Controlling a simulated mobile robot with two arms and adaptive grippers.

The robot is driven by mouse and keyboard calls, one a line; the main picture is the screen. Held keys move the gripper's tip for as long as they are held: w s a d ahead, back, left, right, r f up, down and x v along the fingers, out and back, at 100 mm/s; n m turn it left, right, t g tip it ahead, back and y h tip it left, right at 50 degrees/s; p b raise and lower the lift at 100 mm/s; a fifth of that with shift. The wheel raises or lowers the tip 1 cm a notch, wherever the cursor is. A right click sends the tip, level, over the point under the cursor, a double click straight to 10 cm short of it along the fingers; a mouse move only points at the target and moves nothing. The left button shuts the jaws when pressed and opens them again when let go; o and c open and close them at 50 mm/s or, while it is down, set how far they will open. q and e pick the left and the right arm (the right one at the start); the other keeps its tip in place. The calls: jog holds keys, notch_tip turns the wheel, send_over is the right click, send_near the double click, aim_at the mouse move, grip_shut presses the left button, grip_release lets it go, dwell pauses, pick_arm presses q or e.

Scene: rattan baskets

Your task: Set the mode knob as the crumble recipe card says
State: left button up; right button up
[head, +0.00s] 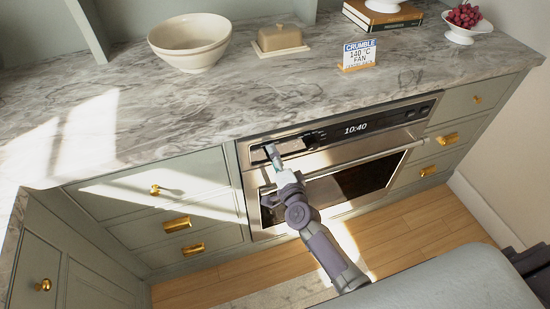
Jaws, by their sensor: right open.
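The recipe card (360,55) stands on the counter in a small wooden holder. It reads "CRUMBLE 140 °C FAN", with a smaller line below that I cannot read. The built-in oven (345,185) has a control panel (380,121) along its top, with a display showing 10:40. Dark controls sit left of the display (315,138) and at the panel's right end (418,111); their markings are too small to read. My right gripper (272,153) is open at the panel's left end and covers part of it. I cannot tell whether it touches a knob. My left gripper is out of view.
The oven handle (370,160) juts out below the panel, close to my right gripper. On the marble counter (230,95) stand a cream bowl (190,48), a butter dish (280,39), books (382,17) and a bowl of grapes (467,34). Drawers with brass handles flank the oven.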

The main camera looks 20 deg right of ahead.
jog(key=shift+s, duration=0.1)
jog(key=s, duration=1.2)
jog(key=shift+d+r, duration=0.2)
jog(key=shift+d, duration=0.05)
jog(key=shift+w, duration=0.1)
jog(key=s+f+n+g, duration=0.3)
jog(key=s+f+n, duration=0.15)
jog(key=f, duration=0.55)
jog(key=s+f+n+g+y, duration=0.1)
jog(key=s+f+n+g, duration=0.2)
jog(key=s+f, duration=0.5)
jog(key=s+f+n+g, duration=0.3)
jog(key=f, duration=1)
jog(key=s+d+f+n+g, duration=0.2)
jog(key=s+f, duration=0.2)
jog(key=s, duration=0.4)
jog(key=s+d+f+n+g+h, duration=0.1)
jog(key=s+f+n+g, duration=0.2)
jog(key=s, duration=0.5)
jog(key=s+d+f+n+g, duration=0.2)
jog(key=s+f, duration=0.3)
jog(key=s, duration=0.3)
jog(key=shift+d+g+h, duration=0.3)
jog(key=shift+d, duration=0.05)
